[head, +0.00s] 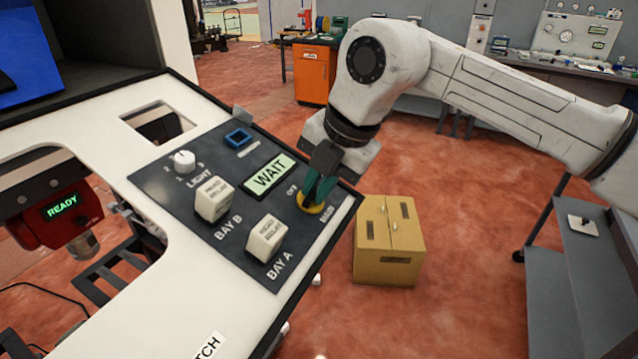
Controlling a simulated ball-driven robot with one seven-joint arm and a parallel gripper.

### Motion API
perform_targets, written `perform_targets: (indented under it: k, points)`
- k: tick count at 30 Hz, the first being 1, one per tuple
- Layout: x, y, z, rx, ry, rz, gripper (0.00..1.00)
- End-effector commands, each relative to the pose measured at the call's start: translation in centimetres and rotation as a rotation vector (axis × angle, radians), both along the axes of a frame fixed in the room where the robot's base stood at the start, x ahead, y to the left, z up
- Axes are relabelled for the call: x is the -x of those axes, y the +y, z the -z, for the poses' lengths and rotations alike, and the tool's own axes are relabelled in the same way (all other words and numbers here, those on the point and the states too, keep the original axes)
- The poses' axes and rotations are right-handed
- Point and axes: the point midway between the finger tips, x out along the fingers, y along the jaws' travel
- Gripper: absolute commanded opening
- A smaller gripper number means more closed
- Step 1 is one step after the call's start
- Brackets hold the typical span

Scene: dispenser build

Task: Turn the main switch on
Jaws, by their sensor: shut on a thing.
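The dark control panel (175,198) is set in the white slanted console. The main switch (305,203), with a yellow round base, sits at the panel's right corner; an "OFF" label shows beside it. My gripper (316,192), with green fingers, comes down from above and is shut on the switch. The fingers hide most of its handle, so I cannot tell which way it points. A display (269,175) on the panel reads "WAIT".
Two white blocks, marked bay B (212,200) and bay A (266,238), and a white light knob (184,160) stand on the panel left of my gripper. A red device (58,205) reads "READY". A cardboard box (390,245) stands on the floor beyond the console.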

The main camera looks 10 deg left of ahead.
Motion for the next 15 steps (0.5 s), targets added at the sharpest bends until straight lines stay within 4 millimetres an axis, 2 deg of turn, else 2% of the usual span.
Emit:
perform_targets:
  k: [10, 11, 15]
  points:
    - [-0.14, -0.08, -0.09, -0.001, -0.002, 0.007, 0.00]
    - [-0.15, -0.09, -0.10, -0.002, -0.002, 0.008, 0.15]
    - [-0.10, -0.06, -0.08, -0.002, -0.002, 0.006, 0.28]
